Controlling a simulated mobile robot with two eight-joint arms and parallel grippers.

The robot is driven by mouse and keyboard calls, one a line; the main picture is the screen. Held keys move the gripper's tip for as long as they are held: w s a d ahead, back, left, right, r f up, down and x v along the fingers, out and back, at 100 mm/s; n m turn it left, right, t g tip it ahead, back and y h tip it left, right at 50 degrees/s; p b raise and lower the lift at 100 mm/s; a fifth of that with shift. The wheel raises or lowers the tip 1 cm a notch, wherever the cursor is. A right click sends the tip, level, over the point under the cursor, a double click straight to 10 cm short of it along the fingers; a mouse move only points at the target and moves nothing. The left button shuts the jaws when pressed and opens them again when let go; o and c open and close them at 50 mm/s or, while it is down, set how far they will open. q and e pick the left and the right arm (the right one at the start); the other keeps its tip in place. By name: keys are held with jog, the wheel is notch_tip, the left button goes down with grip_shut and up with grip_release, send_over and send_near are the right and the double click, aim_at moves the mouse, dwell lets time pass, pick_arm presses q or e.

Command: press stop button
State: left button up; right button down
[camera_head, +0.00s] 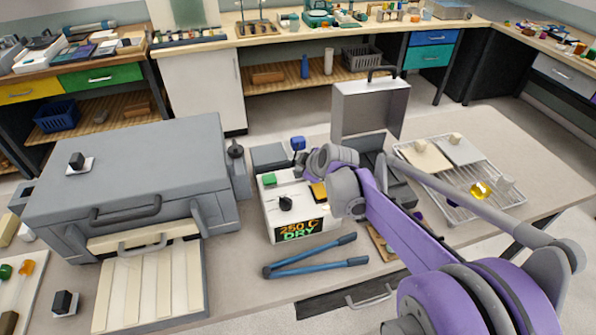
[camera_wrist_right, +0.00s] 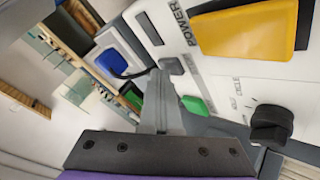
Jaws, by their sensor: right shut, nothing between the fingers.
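The white control box (camera_head: 278,222) stands on the table, with a "250 C DRY" display on its front. Its top carries a green button (camera_head: 269,180), a black knob (camera_head: 285,202) and a yellow button (camera_head: 319,192). In the right wrist view I see the yellow button (camera_wrist_right: 245,28) near the word "POWER", the green button (camera_wrist_right: 195,105) and the black knob (camera_wrist_right: 271,125). I can read no "stop" label. My right gripper (camera_head: 300,170) is shut and empty, over the box's back edge. Contact with the panel cannot be told. My left gripper is out of view.
A grey oven-like unit (camera_head: 130,165) stands left of the box. A blue-topped piece (camera_head: 298,143) is behind it, an open grey case (camera_head: 368,108) behind right. Blue-handled tongs (camera_head: 315,256) lie in front. A wire rack (camera_head: 470,205) is at right.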

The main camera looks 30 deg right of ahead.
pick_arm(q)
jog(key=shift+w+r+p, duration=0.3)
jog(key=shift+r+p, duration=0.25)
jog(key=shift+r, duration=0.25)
pick_arm(e)
jog(key=shift+w+r, duration=0.1)
jog(key=shift+r, duration=0.75)
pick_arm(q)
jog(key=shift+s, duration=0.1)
pick_arm(e)
jog(key=shift+r+p, duration=0.35)
jog(key=shift+r, duration=0.25)
jog(key=shift+r+p, duration=1.2)
jog(key=shift+r, duration=0.75)
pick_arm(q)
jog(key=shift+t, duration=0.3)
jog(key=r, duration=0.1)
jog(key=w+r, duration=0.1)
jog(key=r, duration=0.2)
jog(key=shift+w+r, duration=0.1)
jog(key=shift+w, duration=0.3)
pick_arm(e)
jog(key=shift+f, duration=0.1)
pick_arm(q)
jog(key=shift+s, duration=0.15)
